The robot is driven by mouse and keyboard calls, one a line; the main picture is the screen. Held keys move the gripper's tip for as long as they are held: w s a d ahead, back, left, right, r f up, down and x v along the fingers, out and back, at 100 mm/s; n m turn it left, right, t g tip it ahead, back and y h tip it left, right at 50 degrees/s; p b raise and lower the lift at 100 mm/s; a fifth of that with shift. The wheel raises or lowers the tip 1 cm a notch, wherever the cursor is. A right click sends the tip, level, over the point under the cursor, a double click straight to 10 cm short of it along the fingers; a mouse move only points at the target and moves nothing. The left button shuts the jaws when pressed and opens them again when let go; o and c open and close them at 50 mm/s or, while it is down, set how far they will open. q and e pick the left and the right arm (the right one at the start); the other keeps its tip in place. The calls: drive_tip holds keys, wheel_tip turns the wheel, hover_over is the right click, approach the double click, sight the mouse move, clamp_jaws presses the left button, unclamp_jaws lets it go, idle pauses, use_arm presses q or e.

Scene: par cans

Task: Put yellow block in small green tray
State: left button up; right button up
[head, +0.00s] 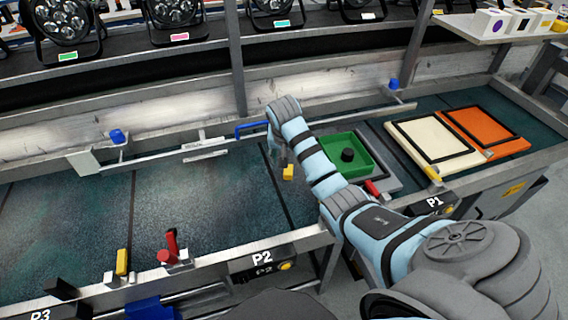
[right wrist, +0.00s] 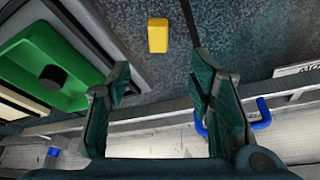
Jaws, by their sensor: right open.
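The yellow block (head: 288,173) lies on the dark work surface, left of the small green tray (head: 370,164). In the right wrist view the yellow block (right wrist: 158,36) is ahead of the fingertips, roughly in line with the gap between them and not touched. My right gripper (right wrist: 165,80) is open and empty. In the head view my right gripper (head: 277,152) points down beside the block, partly hidden by its own wrist. The green tray (right wrist: 22,72) also shows at the left of the wrist view and holds a black round piece (right wrist: 53,78). My left gripper is out of view.
A cream tray (head: 415,127) and an orange tray (head: 499,127) lie to the right. A rail with a blue handle (head: 251,128) runs behind the gripper. A red lever (head: 171,244) and another yellow piece (head: 122,262) stand on the front edge. The surface to the left is clear.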

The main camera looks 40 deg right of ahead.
drive_tip(key=b, duration=0.2)
hover_over(288, 171)
drive_tip(key=s+a, duration=0.1)
drive_tip(key=a, duration=0.1)
wheel_tip(288, 171, down, 5)
drive_tip(key=shift+s+d+f, duration=0.15)
drive_tip(key=b+x, duration=0.1)
drive_tip(key=x, duration=0.1)
drive_tip(key=b+x, duration=0.1)
drive_tip(key=x, duration=0.2)
drive_tip(key=shift+s+d+f, duration=0.15)
drive_tip(key=shift+f, duration=0.2)
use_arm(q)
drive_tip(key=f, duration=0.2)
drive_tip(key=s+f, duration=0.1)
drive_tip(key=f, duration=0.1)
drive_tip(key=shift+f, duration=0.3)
use_arm(e)
drive_tip(key=shift+r, duration=0.1)
drive_tip(key=shift+c, duration=0.5)
drive_tip(key=c, duration=1)
drive_tip(key=shift+c, duration=0.2)
